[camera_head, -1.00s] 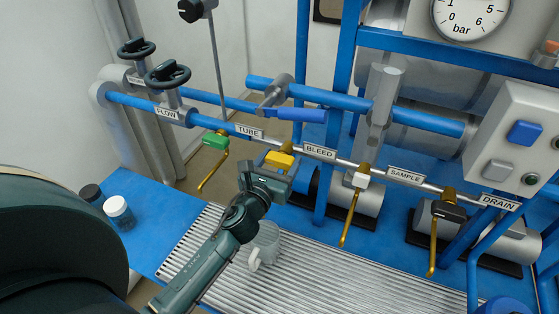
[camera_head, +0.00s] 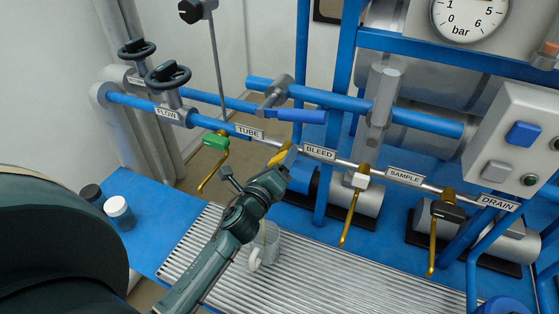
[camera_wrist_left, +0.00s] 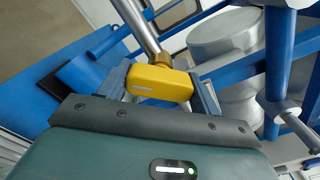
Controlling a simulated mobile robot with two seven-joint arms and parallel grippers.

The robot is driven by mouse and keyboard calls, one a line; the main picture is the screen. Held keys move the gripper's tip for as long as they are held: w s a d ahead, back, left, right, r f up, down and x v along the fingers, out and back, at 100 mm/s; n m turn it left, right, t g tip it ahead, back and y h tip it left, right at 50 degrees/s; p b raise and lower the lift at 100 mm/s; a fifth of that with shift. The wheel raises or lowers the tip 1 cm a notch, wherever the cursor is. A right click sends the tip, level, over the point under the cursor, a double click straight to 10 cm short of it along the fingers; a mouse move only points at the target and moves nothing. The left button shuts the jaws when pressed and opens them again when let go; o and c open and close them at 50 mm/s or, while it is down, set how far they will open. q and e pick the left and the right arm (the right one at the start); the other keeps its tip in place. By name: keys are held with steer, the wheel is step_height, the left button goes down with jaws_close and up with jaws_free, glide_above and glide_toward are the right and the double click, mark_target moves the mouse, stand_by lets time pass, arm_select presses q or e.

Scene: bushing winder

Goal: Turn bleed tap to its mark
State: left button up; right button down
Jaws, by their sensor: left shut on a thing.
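The bleed tap's yellow handle (camera_head: 280,155) is on the thin pipe just left of the BLEED label (camera_head: 319,152). It is tilted and partly hidden by my left gripper (camera_head: 282,170). In the left wrist view the yellow handle (camera_wrist_left: 158,84) sits between the two fingers of my left gripper (camera_wrist_left: 163,90), which is shut on it. A brass fitting shows behind the handle in that view. I cannot make out the tap's mark. My right gripper is not in view.
A clear mug (camera_head: 270,243) stands on the ribbed drain tray (camera_head: 330,275) below the bleed tap. The green tap (camera_head: 215,140), white SAMPLE tap (camera_head: 357,179) and black DRAIN tap (camera_head: 447,210) are on the same pipe. Two jars (camera_head: 118,212) stand at the left.

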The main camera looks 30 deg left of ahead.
arm_select(q)
steer(key=n, duration=0.4)
steer(key=shift+n, duration=0.3)
steer(key=shift+n+p, duration=0.55)
steer(key=shift+n, duration=1.35)
steer(key=o, duration=1)
steer(key=s, duration=0.4)
steer(key=s+b, duration=0.1)
steer(key=s, duration=0.3)
steer(key=s+b, duration=0.1)
steer(key=s, duration=0.4)
steer(key=shift+s+d, duration=0.1)
steer(key=shift+d, duration=0.3)
